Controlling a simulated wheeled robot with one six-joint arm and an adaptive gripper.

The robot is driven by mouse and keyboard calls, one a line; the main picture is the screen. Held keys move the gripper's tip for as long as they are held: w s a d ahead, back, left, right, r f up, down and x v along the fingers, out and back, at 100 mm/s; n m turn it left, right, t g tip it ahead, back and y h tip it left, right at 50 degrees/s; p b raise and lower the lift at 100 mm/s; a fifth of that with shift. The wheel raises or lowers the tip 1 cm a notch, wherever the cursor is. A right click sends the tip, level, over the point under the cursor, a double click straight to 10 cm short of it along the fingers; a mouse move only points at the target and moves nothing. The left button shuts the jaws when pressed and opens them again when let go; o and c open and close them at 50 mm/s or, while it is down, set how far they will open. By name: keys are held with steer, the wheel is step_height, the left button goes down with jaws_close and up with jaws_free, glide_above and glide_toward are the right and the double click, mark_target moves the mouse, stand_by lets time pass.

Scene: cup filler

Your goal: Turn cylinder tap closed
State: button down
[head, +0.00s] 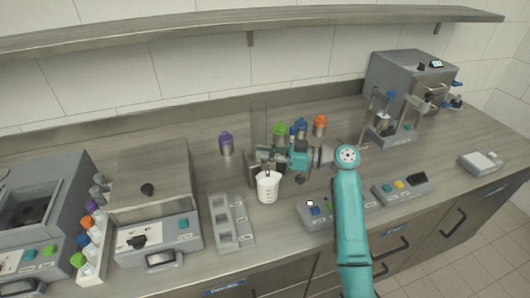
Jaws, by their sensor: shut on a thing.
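The clear upright cylinder (259,118) stands on a grey metal body (249,172) near the middle of the counter. Its tap is at the front of this body, mostly hidden by my gripper. My gripper (276,161) reaches in from the right, just above a white beaker, and is shut on the tap. The tap's exact angle is too small and covered to read. The white beaker (268,188) stands upright in front of the body, below the tap. I cannot tell what is in it.
Bottles with purple (226,139), green, blue and orange (320,121) caps stand behind. A grey slotted holder (231,222) lies at the left front. A button box (313,214) sits beside my arm. A large machine (409,87) stands at the back right. A shelf (250,28) hangs above.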

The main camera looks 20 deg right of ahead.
steer(key=n+g, duration=0.2)
steer(key=n+g+y, duration=0.1)
steer(key=g, duration=0.2)
steer(key=shift+n+g+y, duration=0.3)
steer(key=shift+n, duration=0.1)
steer(key=shift+n+g, duration=0.6)
steer(key=shift+g, duration=0.3)
steer(key=shift+f+g, duration=0.15)
steer(key=shift+g, duration=0.25)
steer(key=c, duration=1.2)
jaws_free()
steer(key=d, duration=0.7)
steer(key=shift+d, duration=0.25)
